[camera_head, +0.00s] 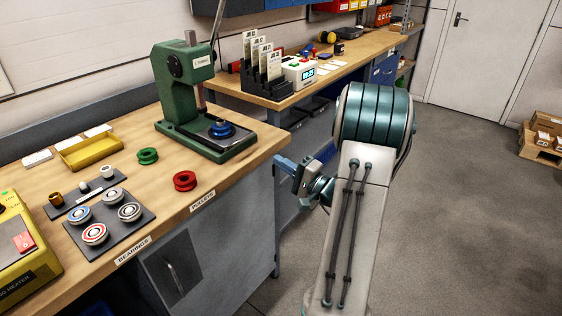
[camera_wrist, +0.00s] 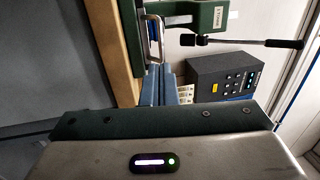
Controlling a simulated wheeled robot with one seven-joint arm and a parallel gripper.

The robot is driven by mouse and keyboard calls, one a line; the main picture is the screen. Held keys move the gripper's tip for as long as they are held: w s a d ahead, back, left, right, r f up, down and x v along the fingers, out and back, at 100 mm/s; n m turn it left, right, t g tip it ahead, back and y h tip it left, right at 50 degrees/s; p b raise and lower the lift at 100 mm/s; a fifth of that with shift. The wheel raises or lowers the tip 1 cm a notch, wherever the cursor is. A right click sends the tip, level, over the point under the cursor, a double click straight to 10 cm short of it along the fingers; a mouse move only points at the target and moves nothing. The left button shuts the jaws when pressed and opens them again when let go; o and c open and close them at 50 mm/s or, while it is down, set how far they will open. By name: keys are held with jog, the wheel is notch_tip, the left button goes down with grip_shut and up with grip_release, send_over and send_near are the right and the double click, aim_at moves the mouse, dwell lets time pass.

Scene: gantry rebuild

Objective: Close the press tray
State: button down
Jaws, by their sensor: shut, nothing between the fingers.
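The green press (camera_head: 190,85) stands at the right end of the workbench; part of it shows at the top of the wrist view (camera_wrist: 205,17). Its dark tray (camera_head: 205,136) lies at the front of the press base, with a blue pulley (camera_head: 221,130) on it. In the wrist view a pale U-shaped handle (camera_wrist: 161,30) shows beside the press, with something blue inside it. My gripper (camera_head: 281,164) is beyond the bench's right edge, apart from the press. Its blue fingers (camera_wrist: 159,68) are together and empty, pointing at the handle. Whether they touch it I cannot tell.
A red pulley (camera_head: 185,181) and a green pulley (camera_head: 148,156) lie on the bench before the press. Bearings sit on a dark mat (camera_head: 120,236) at left. A second bench (camera_head: 262,97) stands behind. A dark control box (camera_wrist: 221,77) shows in the wrist view.

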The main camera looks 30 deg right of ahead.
jog(key=p+x, duration=0.1)
jog(key=x, duration=0.9)
jog(key=shift+w+a+p, duration=0.15)
jog(key=shift+w+p, duration=0.2)
jog(key=shift+p, duration=0.05)
jog(key=shift+w, duration=0.1)
jog(key=w+b, duration=0.1)
jog(key=w+a, duration=0.1)
jog(key=w+b, duration=0.1)
jog(key=w, duration=0.1)
jog(key=shift+a+f+b, duration=0.15)
jog(key=shift+a+b, duration=0.15)
jog(key=shift+w, duration=0.1)
